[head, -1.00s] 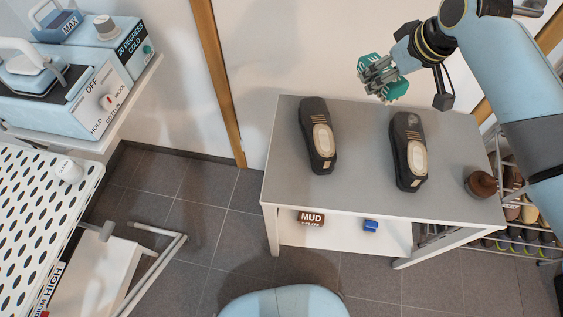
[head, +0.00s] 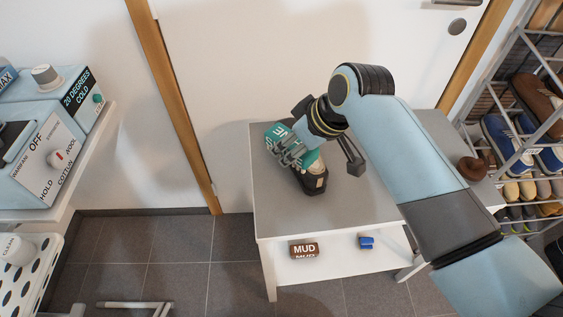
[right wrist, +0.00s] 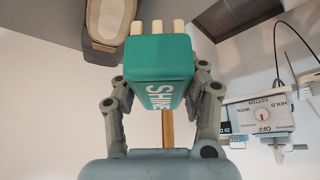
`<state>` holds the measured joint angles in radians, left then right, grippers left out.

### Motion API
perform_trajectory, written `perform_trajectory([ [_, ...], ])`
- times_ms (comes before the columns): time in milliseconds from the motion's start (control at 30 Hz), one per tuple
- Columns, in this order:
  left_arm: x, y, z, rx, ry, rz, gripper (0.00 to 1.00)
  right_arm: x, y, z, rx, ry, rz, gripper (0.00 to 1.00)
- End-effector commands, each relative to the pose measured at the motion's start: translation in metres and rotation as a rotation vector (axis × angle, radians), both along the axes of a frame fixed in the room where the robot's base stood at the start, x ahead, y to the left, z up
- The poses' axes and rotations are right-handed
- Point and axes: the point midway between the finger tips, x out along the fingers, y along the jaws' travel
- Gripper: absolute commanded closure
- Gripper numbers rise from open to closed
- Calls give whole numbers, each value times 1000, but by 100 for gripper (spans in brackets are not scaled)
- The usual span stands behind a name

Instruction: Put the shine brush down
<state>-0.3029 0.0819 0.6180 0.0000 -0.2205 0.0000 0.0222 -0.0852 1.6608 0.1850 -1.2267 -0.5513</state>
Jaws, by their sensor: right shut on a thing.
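My right gripper (head: 285,150) is shut on the shine brush (head: 277,136), a teal block with white lettering. In the right wrist view the brush (right wrist: 168,70) sits between the fingers, its pale bristles facing away from my wrist. The gripper holds it above the left part of the grey table (head: 365,200). A dark shoe (head: 313,182) with a pale insole stands on the table, partly hidden by my gripper. The shoe also shows at the top of the right wrist view (right wrist: 107,20). My left gripper is out of view.
The shelf below the table bears a brown MUD item (head: 304,250) and a blue item (head: 366,243). A brown round object (head: 472,168) sits at the table's right end. A shoe rack (head: 520,150) stands at right. The table's front left is clear.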

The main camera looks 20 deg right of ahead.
Motion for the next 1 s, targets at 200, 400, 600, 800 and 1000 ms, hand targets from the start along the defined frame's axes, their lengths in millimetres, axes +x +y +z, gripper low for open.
perform_trajectory([
  [200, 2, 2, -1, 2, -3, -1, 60, 9, 20, -14, 0, -1, -1, 97],
  [400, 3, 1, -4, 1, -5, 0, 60, 8, 19, -44, -2, 2, 0, 97],
  [600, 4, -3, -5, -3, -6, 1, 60, 9, 19, -53, -2, -2, -2, 97],
  [800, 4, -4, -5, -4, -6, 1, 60, 9, 19, -54, -1, -1, -2, 97],
  [1000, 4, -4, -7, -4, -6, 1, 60, 8, 19, -60, 0, 0, -1, 97],
])
